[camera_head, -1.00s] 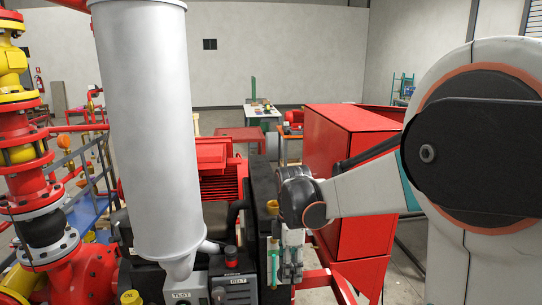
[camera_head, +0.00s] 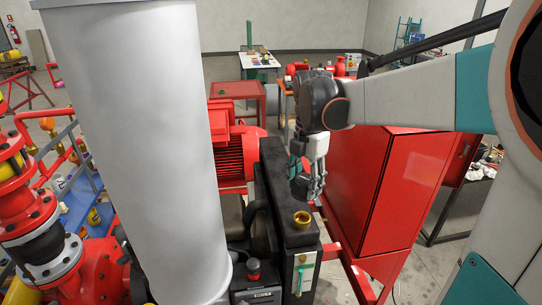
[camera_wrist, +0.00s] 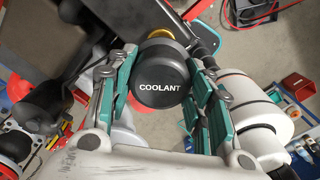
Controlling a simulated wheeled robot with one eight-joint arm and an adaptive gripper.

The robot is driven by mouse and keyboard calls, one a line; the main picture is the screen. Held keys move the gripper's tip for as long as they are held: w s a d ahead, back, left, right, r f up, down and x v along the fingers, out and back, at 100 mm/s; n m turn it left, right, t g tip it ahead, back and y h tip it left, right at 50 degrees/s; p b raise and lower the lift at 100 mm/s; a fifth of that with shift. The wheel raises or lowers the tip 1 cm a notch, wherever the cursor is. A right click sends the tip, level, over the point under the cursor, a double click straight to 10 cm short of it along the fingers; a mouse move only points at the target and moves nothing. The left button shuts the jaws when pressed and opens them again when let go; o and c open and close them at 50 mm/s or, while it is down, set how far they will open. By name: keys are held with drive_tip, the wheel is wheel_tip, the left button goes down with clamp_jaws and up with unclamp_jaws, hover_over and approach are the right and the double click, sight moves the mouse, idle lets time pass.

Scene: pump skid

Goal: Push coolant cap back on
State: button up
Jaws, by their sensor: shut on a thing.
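The coolant cap (camera_wrist: 162,82) is black and round, with white COOLANT lettering, and sits between teal finger pads in the wrist view. My gripper (camera_wrist: 162,90) is shut on it. The brass filler neck (camera_head: 302,219) stands open on top of the black radiator tank (camera_head: 290,235) in the head view. My gripper (camera_head: 308,190) is there just above and behind the neck in the picture, apart from it. Part of the brass neck (camera_wrist: 160,34) shows past the cap's upper edge in the wrist view. The cap is mostly hidden by the fingers in the head view.
A large grey cylinder (camera_head: 135,140) stands left of the tank. A red cabinet (camera_head: 390,200) stands close on the right, beside my arm. A red ribbed motor (camera_head: 232,155) is behind the tank. A sight gauge (camera_head: 304,272) is on the tank's front.

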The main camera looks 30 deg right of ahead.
sight(304, 197)
drive_tip(key=shift+f+b, duration=1.7)
drive_tip(key=shift+f, duration=0.95)
drive_tip(key=shift+f+b, duration=1.55)
drive_tip(key=shift+f, duration=0.2)
drive_tip(key=o, duration=1.2)
drive_tip(key=shift+o, duration=0.2)
wheel_tip(304, 197, up, 10)
drive_tip(key=shift+r, duration=0.2)
drive_tip(key=shift+s+r, duration=0.2)
drive_tip(key=shift+r, duration=0.65)
